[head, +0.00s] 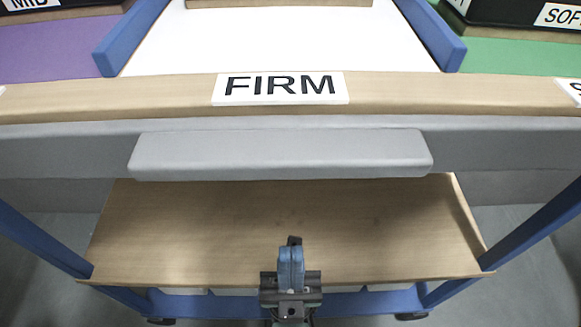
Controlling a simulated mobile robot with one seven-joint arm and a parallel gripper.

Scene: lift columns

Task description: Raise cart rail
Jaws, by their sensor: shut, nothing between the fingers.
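A grey rail (280,153) runs level along the front of the cart, just below the wooden front edge with its FIRM label (280,88). It looks like a thick bar with rounded ends. My gripper (294,241) is at the bottom centre, below the rail and apart from it. Its fingers are shut with nothing between them, over the near part of the lower shelf. The underside of the rail is hidden.
A wooden lower shelf (200,225) lies empty under the rail. Blue legs (45,240) stand at both sides. On top, blue dividers (130,38) separate purple, white and green sections. Black bins with labels stand at the far corners.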

